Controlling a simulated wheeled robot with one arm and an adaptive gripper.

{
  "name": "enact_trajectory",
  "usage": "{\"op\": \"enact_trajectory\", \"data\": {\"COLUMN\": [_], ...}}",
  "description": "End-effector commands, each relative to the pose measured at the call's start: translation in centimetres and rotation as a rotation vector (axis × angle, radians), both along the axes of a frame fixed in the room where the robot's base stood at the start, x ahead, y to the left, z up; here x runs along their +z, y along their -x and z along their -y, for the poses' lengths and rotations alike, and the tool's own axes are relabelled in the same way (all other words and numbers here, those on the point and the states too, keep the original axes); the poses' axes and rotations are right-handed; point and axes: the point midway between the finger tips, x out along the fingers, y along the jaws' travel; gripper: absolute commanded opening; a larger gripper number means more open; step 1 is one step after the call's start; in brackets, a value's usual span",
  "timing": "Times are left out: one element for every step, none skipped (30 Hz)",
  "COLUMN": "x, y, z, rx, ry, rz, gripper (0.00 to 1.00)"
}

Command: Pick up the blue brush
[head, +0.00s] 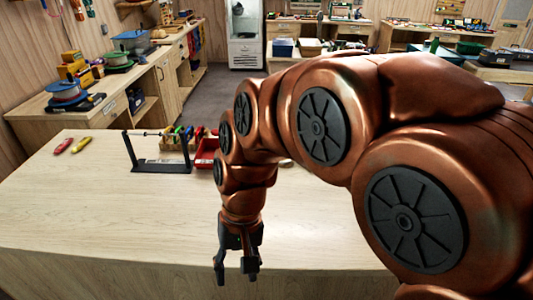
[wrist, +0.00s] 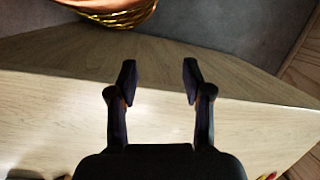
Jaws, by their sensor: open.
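My gripper (head: 236,270) points down at the near edge of the pale wooden table (head: 80,215), low in the head view. Its two dark fingers are apart and empty, and they also show in the wrist view (wrist: 158,75). I cannot make out a blue brush for sure. Several small tools with coloured handles (head: 187,132), some bluish, stand in a wooden rack at the table's far side, too small to tell apart. My arm hides the right part of the table.
A black stand with a thin rod (head: 158,167) and a red bin (head: 205,152) stand near the rack. A red item (head: 63,145) and a yellow item (head: 81,145) lie at the far left. The table's front left is clear. Cluttered benches (head: 97,105) line the walls.

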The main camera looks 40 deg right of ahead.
Motion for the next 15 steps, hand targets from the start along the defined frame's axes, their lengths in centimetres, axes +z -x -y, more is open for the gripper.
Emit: {"op": "enact_trajectory", "data": {"x": [-0.3, -0.3, -0.4, -0.4, -0.4, -0.3, -0.4, -0.4, -0.4, -0.4, -0.4, -0.5, -0.5, -0.5, -0.6], "y": [-1.6, -2.4, -3.6, -4.5, -5.5, -6.8, -7.7, -8.6, -9.9, -10.9, -11.9, -13.1, -14.1, -15.0, -16.3], "z": [-0.1, -0.2, -0.3, -0.3, -0.3, -0.2, -0.1, 0.0, 0.2, 0.4, 0.7, 1.1, 1.4, 1.8, 2.5], "rx": [-0.065, -0.105, -0.157, -0.198, -0.238, -0.293, -0.332, -0.373, -0.427, -0.466, -0.508, -0.562, -0.602, -0.642, -0.696], "ry": [-0.029, -0.047, -0.072, -0.091, -0.109, -0.135, -0.153, -0.174, -0.2, -0.219, -0.24, -0.266, -0.286, -0.306, -0.333], "rz": [-0.006, -0.01, -0.015, -0.02, -0.022, -0.025, -0.03, -0.037, -0.042, -0.045, -0.049, -0.058, -0.063, -0.068, -0.075], "gripper": [0.5, 0.5, 0.5, 0.5, 0.5, 0.5, 0.5, 0.5, 0.5, 0.5, 0.5, 0.5, 0.5, 0.5, 0.5]}}
